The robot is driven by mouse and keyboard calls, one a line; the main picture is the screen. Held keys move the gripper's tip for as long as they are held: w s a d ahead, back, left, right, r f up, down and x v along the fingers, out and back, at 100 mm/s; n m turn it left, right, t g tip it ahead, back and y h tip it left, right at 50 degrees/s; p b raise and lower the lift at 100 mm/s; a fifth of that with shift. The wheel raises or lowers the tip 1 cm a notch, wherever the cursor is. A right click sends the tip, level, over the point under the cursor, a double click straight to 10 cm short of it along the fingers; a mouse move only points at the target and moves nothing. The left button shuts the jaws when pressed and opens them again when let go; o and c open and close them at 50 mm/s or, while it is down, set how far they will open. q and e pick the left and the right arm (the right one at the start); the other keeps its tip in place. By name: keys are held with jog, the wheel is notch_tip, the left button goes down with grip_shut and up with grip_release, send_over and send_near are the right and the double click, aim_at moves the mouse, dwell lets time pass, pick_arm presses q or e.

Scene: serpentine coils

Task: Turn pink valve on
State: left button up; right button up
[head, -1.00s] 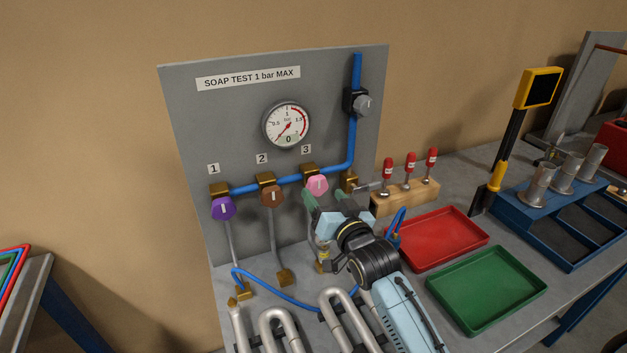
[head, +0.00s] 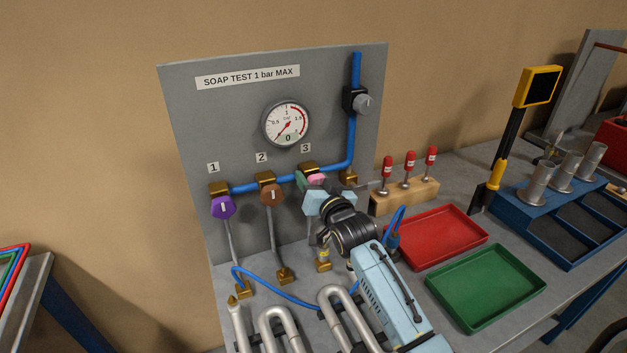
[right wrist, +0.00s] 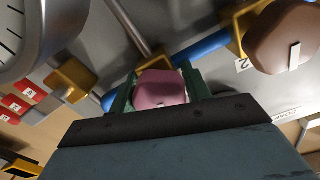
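The pink valve (head: 317,179) is the hexagonal knob under label 3 on the blue pipe. My right gripper (head: 313,182) is at this knob, with its green fingers around it and hiding part of it in the head view. In the right wrist view the pink knob (right wrist: 160,88) sits between the two fingertips (right wrist: 159,92), one on each side, with little or no gap. I cannot tell whether the fingers press on it. My left gripper is not in view.
The brown valve (head: 271,195) and purple valve (head: 223,207) stand to the left. The gauge (head: 287,124) above reads about 0. A wooden block (head: 405,197) with red-topped tools, a red tray (head: 440,238) and a green tray (head: 487,288) lie to the right. Metal coils (head: 338,300) stand in front.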

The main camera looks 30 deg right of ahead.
jog(key=c, duration=0.5)
